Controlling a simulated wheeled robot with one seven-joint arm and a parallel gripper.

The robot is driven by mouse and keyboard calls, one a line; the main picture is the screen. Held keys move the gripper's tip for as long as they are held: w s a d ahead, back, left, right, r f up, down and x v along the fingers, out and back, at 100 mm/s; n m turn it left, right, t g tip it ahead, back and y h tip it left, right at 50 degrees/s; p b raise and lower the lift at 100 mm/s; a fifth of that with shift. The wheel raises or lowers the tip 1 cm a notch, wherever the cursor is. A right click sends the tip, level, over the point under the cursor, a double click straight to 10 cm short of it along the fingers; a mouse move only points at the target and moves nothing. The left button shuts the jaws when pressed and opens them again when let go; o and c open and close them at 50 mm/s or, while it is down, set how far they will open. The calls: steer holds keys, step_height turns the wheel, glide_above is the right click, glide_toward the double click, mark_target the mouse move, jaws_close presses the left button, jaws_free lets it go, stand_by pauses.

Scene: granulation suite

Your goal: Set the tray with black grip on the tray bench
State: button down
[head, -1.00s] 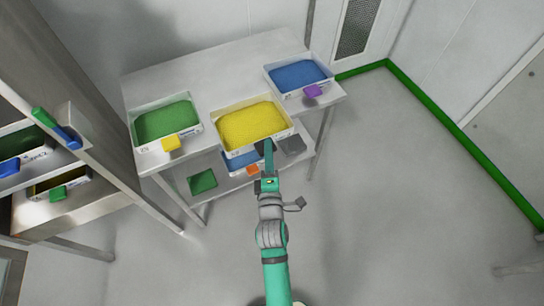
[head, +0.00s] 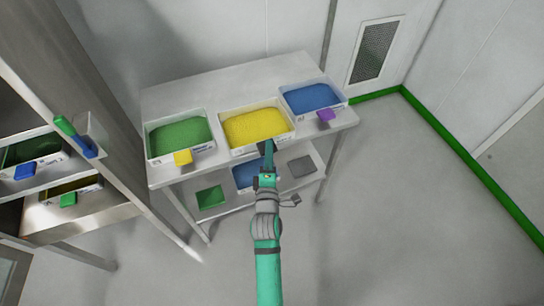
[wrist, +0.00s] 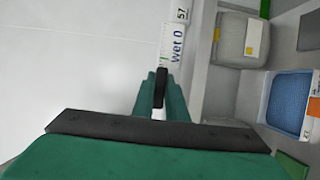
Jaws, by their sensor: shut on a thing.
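The tray with black grip, a white tray filled with yellow granules (head: 256,126), is at the front middle of the tray bench top (head: 222,83), between a green-filled and a blue-filled tray. My gripper (head: 268,148) is shut on its black grip at the front wall. The tray looks level. I cannot tell whether its base touches the bench top.
The green-filled tray (head: 180,134) with yellow grip stands left, the blue-filled tray (head: 311,97) with purple grip right. The lower shelf holds another blue-filled tray (head: 244,176), a green pad (head: 211,197) and a grey pad (head: 302,167). A rack (head: 113,125) with trays is at left.

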mark_target(260, 137)
steer(key=shift+w+a, duration=0.45)
steer(key=shift+w, duration=1)
steer(key=shift+w+a, duration=0.5)
steer(key=shift+w, duration=1)
steer(key=shift+w+a, duration=0.45)
steer(key=shift+w, duration=1)
steer(key=shift+f, duration=1)
steer(key=c, duration=1.7)
jaws_free()
steer(key=shift+s+f, duration=0.1)
steer(key=s, duration=0.7)
steer(key=s+a, duration=0.1)
steer(key=s, duration=0.2)
steer(key=shift+s, duration=0.35)
steer(key=shift+s, duration=0.1)
